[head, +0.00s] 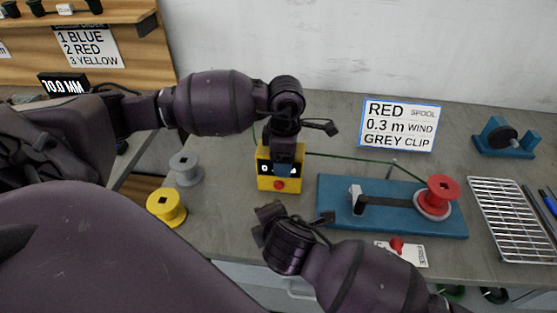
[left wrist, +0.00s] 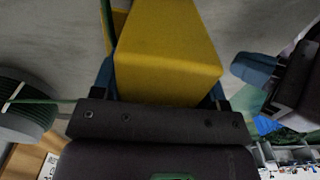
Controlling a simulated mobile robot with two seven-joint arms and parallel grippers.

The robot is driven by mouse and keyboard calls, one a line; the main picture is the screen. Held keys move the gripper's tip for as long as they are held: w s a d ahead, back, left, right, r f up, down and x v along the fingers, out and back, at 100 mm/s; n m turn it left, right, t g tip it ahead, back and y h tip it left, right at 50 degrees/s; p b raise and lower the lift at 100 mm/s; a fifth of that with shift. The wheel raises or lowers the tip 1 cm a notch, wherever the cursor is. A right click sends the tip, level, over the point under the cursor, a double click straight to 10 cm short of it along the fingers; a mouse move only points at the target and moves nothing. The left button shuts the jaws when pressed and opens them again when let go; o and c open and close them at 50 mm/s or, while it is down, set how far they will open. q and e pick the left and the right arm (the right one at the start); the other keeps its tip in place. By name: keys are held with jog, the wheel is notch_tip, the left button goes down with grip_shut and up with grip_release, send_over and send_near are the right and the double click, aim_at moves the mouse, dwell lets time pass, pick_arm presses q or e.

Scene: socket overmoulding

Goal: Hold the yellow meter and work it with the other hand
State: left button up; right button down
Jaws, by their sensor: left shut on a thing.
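The yellow meter (head: 265,178) stands on the grey bench in the head view, with a dark display and a red button on its front. My left gripper (head: 283,160) comes down from above and is shut on it, hiding part of the display. In the left wrist view, the meter's yellow body (left wrist: 165,50) sits between the blue fingers. A green wire (head: 345,157) runs from the meter to the red spool (head: 442,189) on the blue winder base (head: 330,210). My right gripper (head: 268,222) is just in front of the meter, apart from it; its fingers are mostly hidden.
A grey spool (head: 185,168) and a yellow spool (head: 166,207) stand left of the meter. A sign (head: 399,125) reads red spool, 0.3 m wind, grey clip. A wire rack (head: 512,220) and a blue holder (head: 506,138) are at the right. A red piece (head: 397,244) lies near the front edge.

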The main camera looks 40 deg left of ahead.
pick_arm(q)
jog(key=o, duration=1)
